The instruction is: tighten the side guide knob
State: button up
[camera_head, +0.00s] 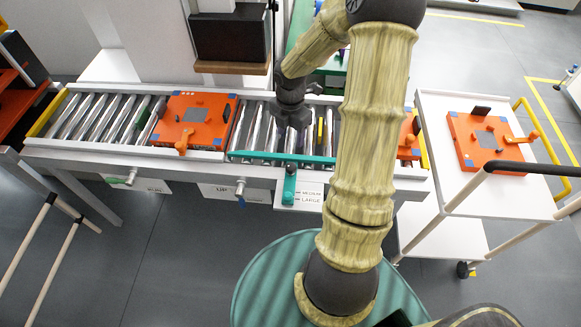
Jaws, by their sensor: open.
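The teal side guide (255,158) is a bar along the near edge of the roller conveyor. A teal arm (289,188) runs from it toward the front, over a white plate (311,196) with size labels, one reading LARGE. A small dark knob (290,169) sits on this arm near the bar. My gripper (293,119) is dark and points down over the rollers, behind the bar and apart from the knob in the picture. It is open, and I see nothing held in it. Its fingertips are small and hard to make out.
An orange fixture (197,115) lies on the rollers at left; another (407,135) is partly hidden by my arm. A third (480,140) lies on the white cart (435,108) at right. A dark press block (228,36) hangs behind the conveyor. Levers (241,187) stick out in front.

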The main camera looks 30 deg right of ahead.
aim_at(290, 166)
jog(key=shift+f, duration=0.1)
notch_tip(290, 166, down, 17)
jog(key=shift+f+b, duration=0.15)
jog(key=shift+b, duration=0.9)
jog(key=shift+c, duration=0.2)
jog(key=c, duration=0.9)
